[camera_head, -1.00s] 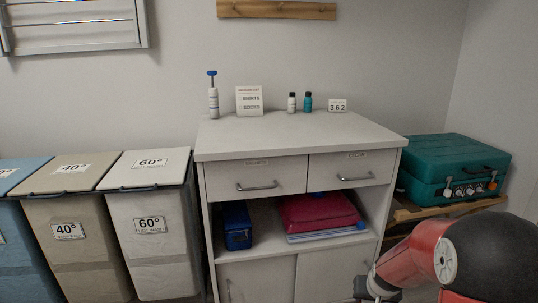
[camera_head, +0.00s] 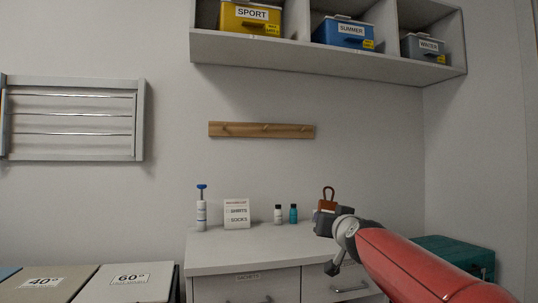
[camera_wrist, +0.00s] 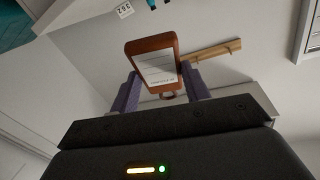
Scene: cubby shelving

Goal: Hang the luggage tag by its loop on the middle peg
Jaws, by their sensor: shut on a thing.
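The luggage tag (camera_head: 327,205) is brown with a loop standing up at its top, above the right part of the cabinet top. In the wrist view the tag (camera_wrist: 152,50) has an orange-brown frame and a white printed label, with its loop partly seen below it. My gripper (camera_head: 326,215) is shut on the tag; its two purple-grey fingers (camera_wrist: 160,92) are on either side of it. The wooden peg rail (camera_head: 230,129) is on the wall, up and left of my gripper. Its middle peg (camera_head: 265,128) is small and clear of the tag. The rail also shows in the wrist view (camera_wrist: 215,50).
An open shelf (camera_head: 300,51) with labelled boxes overhangs the rail. A pump bottle (camera_head: 201,213), a sign card (camera_head: 236,213) and two small bottles (camera_head: 279,214) stand on the cabinet top (camera_head: 225,253). A drying rack (camera_head: 75,83) hangs at left. The wall around the rail is bare.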

